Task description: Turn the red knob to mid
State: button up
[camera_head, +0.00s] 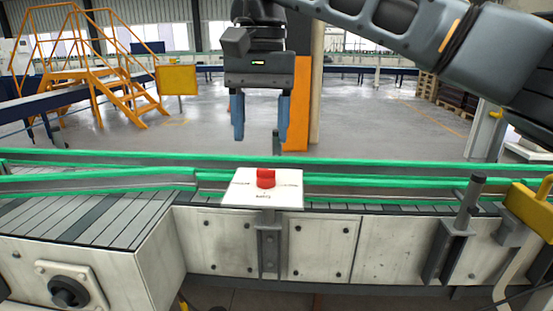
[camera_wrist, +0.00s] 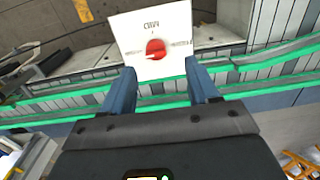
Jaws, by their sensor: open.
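The red knob (camera_head: 266,178) sits in the middle of a white square panel (camera_head: 236,192) with small dark markings around it. The panel is on a bracket at the front of the conveyor. In the wrist view the red knob (camera_wrist: 155,49) shows on the white panel (camera_wrist: 129,32), beyond the fingertips and roughly between them in the picture. The markings are too small to read surely. My gripper (camera_head: 259,136) is open and empty, its blue fingers pointing down above the panel, apart from the knob. My gripper also shows in the wrist view (camera_wrist: 159,76).
A conveyor with green rails (camera_head: 110,175) runs across behind and beside the panel. A dark post (camera_head: 462,210) and a yellow part (camera_head: 533,210) stand to the right. A black rotary switch (camera_head: 69,291) is at the lower left. The air around the knob looks clear.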

aim_at(266, 177)
jog(key=shift+w+d+r, duration=0.15)
jog(key=shift+w+d, duration=0.1)
jog(key=shift+d, duration=0.05)
jog(key=shift+f, duration=0.3)
jog(key=shift+f+p, duration=0.5)
jog(key=shift+f, duration=3)
jog(key=c, duration=1)
